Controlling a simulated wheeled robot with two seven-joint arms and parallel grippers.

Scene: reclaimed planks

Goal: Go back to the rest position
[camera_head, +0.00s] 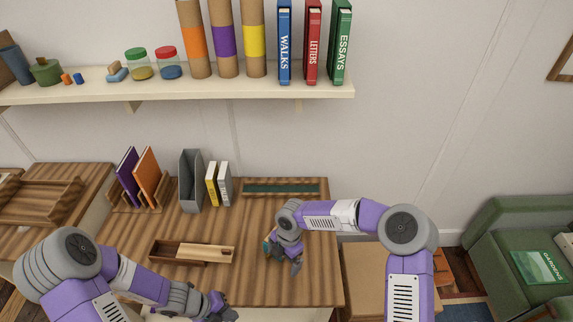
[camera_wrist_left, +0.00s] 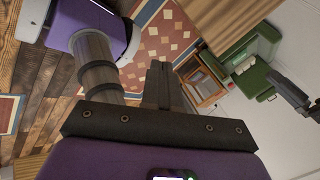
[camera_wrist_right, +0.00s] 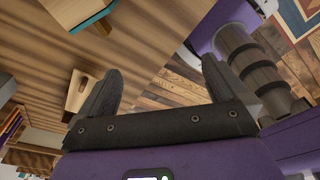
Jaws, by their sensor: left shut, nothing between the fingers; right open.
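My left gripper (camera_head: 224,312) is low at the front edge of the desk (camera_head: 150,228), in front of the wooden box (camera_head: 206,254). In the left wrist view its fingers (camera_wrist_left: 163,85) are together with nothing between them. My right gripper (camera_head: 287,265) hangs over the right part of the desk, right of the wooden box. In the right wrist view its fingers (camera_wrist_right: 160,88) are spread apart and empty. A small teal-edged object (camera_head: 266,244) is beside the right gripper, partly hidden by it; I cannot tell if they touch.
At the desk's back stand a book rack (camera_head: 155,201) with purple and orange books, a grey file holder (camera_head: 190,180), two slim books (camera_head: 218,184) and a green-lined tray (camera_head: 280,188). A loaded shelf (camera_head: 180,90) hangs above. A green sofa (camera_head: 515,225) is at right.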

